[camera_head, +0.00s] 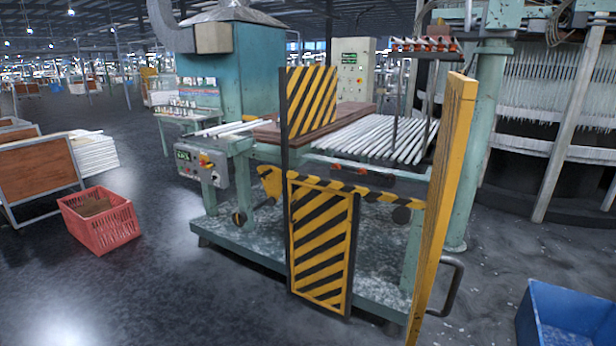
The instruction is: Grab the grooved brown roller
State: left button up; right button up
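I cannot make out a grooved brown roller for certain. A flat-looking brown surface (355,116) lies on top of the green machine (232,149), partly hidden behind a yellow-and-black striped panel (310,100). Its grooves, if any, are too small to tell. Several white glass tubes (375,136) lie side by side to its right, and a few more (225,128) lie to its left. Neither of my grippers is in view.
A striped lower gate (320,245) and a tall yellow post (443,200) stand in front of the machine. A red crate (100,222) is on the floor at left, a blue bin (568,318) at lower right. The floor between crate and machine is clear.

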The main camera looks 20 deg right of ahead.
aim_at(390, 177)
jog(key=u, duration=0.3)
jog(key=i, duration=2.65)
jog(key=z, duration=3.05)
